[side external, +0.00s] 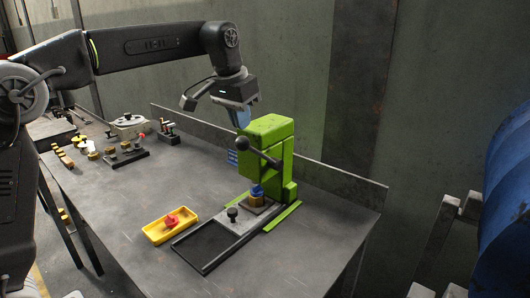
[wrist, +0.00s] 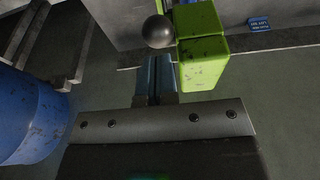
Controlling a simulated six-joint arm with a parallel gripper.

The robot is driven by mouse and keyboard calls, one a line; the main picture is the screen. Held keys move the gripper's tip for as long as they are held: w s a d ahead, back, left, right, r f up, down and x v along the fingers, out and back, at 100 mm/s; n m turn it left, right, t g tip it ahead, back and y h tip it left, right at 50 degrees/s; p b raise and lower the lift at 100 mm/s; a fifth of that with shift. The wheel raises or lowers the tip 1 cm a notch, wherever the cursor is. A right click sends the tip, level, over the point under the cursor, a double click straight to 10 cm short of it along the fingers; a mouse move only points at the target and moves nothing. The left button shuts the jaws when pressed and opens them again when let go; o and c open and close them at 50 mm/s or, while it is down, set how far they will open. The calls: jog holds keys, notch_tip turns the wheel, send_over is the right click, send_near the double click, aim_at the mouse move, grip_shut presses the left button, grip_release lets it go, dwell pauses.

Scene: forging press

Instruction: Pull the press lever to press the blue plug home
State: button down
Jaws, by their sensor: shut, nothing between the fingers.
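The green press (side external: 268,150) stands on the table at right of centre; part of it shows in the wrist view (wrist: 203,48). Its dark lever (side external: 260,154) slopes up to the left and ends in a ball knob (side external: 241,143). The knob also shows in the wrist view (wrist: 157,32), just beyond my fingertips. The blue plug (side external: 257,190) stands on a brass-coloured piece under the press head; how deep it sits is unclear. My gripper (side external: 244,127) is shut and empty, pointing down above the knob, close to the press top. The wrist view shows its fingers (wrist: 156,58) together.
A yellow tray (side external: 158,234) with a red part lies left of the press. A grey slide plate with a black knob (side external: 232,214) and a dark track lie in front. Several small parts and fixtures sit at the table's back left. The table middle is clear.

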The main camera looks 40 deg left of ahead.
aim_at(238, 140)
jog(key=shift+s+x, duration=0.15)
jog(key=shift+x, duration=0.5)
jog(key=shift+s+x, duration=0.15)
jog(key=shift+x, duration=0.5)
jog(key=shift+s+f, duration=0.5)
jog(key=shift+f, duration=0.25)
jog(key=shift+s+f, duration=0.6)
jog(key=shift+f, duration=0.25)
jog(key=shift+s+f, duration=0.2)
jog(key=shift+f, duration=0.3)
jog(key=shift+s+f, duration=0.15)
jog(key=shift+f, duration=0.45)
